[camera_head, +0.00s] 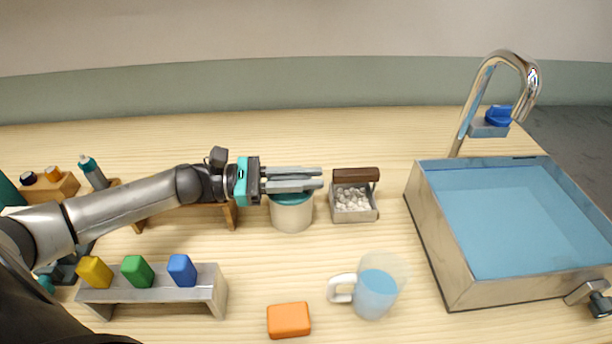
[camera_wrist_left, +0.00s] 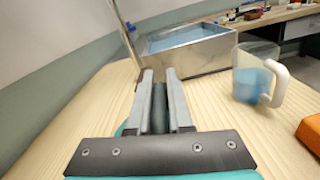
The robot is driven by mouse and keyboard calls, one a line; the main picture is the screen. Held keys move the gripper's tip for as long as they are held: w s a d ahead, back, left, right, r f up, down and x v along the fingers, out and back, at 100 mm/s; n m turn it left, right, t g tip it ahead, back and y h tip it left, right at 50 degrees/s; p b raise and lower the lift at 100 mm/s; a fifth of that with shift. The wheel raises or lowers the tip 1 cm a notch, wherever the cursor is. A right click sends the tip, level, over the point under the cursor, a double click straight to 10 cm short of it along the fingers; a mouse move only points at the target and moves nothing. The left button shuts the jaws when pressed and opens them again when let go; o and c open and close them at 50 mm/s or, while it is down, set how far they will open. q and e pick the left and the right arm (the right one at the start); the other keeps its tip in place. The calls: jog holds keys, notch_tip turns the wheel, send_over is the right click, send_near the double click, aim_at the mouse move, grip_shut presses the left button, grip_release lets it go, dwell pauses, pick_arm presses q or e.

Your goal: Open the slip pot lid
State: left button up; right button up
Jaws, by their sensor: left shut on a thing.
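The slip pot (camera_head: 291,217) is a cream round pot standing upright on the table in the head view. Its teal lid (camera_head: 291,199) sits on the top, with its upper part hidden behind my fingers. My left gripper (camera_head: 322,178) reaches in from the left, its fingers lying level across the lid. They are shut on what appears to be the lid's knob, which is mostly hidden. In the left wrist view, my left gripper (camera_wrist_left: 158,73) has a narrow dark thing between its fingers. My right gripper is not in view.
A metal box of white pebbles with a brown bar (camera_head: 353,203) stands close right of the pot. Further right are a mug of blue liquid (camera_head: 376,291) and a sink (camera_head: 436,243). An orange block (camera_head: 288,320) and a rack of coloured blocks (camera_head: 152,290) are in front.

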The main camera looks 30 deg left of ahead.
pick_arm(q)
grip_shut()
dwell(0.9)
